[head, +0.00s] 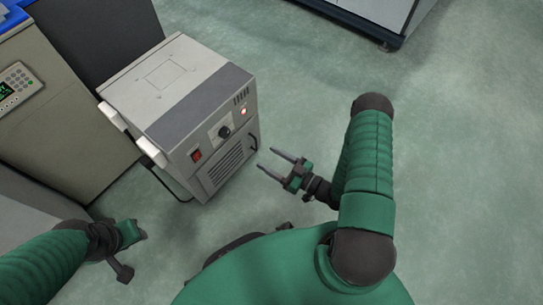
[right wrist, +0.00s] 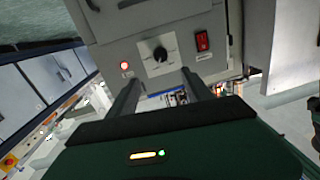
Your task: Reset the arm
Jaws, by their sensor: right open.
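My right gripper (head: 279,164) is open and empty, held in front of the grey flame-sealing machine (head: 185,95) with its two fingers apart. The machine's front has a black knob (head: 224,132), a red switch (head: 196,155) and a lit indicator (head: 243,111). In the right wrist view the two dark fingers (right wrist: 160,92) point toward the machine's front, where the knob (right wrist: 160,54) and red switch (right wrist: 202,41) show. A gap seems to lie between fingertips and panel. My left gripper (head: 132,233) is at the lower left; its jaws are too small to read.
A beige cabinet with a keypad (head: 15,80) stands at the left edge. A dark panel (head: 95,35) stands behind the machine. A white cabinet with a dark base (head: 365,15) is at the top. The green floor (head: 460,150) on the right is clear.

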